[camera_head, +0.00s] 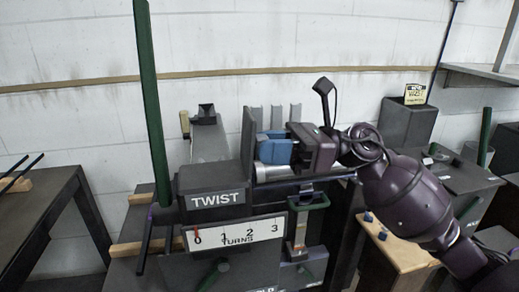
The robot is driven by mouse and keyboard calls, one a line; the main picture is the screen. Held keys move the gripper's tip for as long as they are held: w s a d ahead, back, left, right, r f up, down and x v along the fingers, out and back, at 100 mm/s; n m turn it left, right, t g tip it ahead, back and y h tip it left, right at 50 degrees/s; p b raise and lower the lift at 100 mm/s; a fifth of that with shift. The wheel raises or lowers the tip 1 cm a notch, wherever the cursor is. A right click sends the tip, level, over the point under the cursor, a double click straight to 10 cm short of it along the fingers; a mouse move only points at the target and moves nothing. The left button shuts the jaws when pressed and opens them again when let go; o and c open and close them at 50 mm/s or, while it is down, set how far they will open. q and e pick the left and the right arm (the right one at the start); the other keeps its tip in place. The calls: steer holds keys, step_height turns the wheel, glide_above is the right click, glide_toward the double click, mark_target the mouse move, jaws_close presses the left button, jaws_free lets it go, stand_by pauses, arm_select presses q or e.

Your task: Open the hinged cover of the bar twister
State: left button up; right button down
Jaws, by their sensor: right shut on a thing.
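The bar twister stands in the middle, with a dark box lettered TWIST (217,198) and a turns scale (235,233) below it. Behind and right of the box, a grey upright plate (248,140) looks like part of the hinged cover. My right gripper (289,145) reaches in from the right, next to blue parts (272,150) and a pale cylinder. It is shut on what seems to be the cover; the grip itself is mostly hidden. I cannot tell the cover's exact angle. My left gripper is not in view.
A tall green lever (152,95) rises left of the box. A green-handled frame (310,204) hangs at the machine's front. A dark table (48,215) stands at left, a wooden-topped stand (400,254) at right. A dark box (407,124) stands behind my right arm.

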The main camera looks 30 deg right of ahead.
steer(key=shift+d+f+y, duration=0.1)
steer(key=shift+d+y, duration=0.05)
steer(key=shift+y, duration=0.35)
steer(key=c, duration=1)
jaws_free()
steer(key=shift+o, duration=0.2)
steer(key=v, duration=1)
steer(key=shift+s+d+b, duration=0.25)
steer(key=shift+d+b, duration=0.1)
steer(key=shift+f, duration=0.1)
